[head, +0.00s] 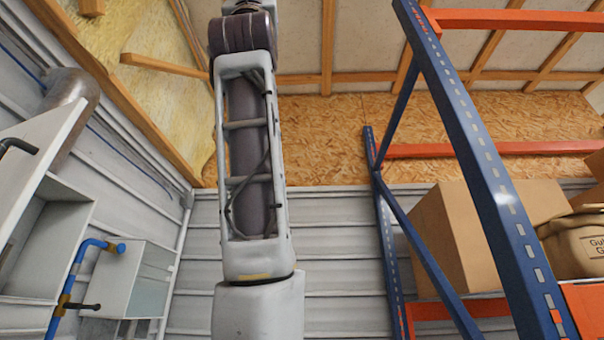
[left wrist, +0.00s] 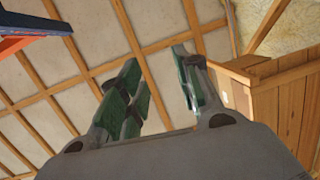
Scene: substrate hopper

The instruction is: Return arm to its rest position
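In the left wrist view my left gripper (left wrist: 158,62) is open, with its green-padded fingers apart and nothing between them. Its fingers point up toward the ceiling (left wrist: 95,55). In the head view a raised grey arm link with a dark core stands upright in the middle and runs out of the top edge. No gripper fingers show in that view. My right gripper is in neither view.
A blue and orange rack (head: 480,160) stands at the right, holding a cardboard box (head: 455,235) and a tan sack (head: 575,245). At the left are a grey duct (head: 72,88), a wall box (head: 130,280) and a blue pipe (head: 75,275). Wooden boards (left wrist: 285,110) show right of the left gripper.

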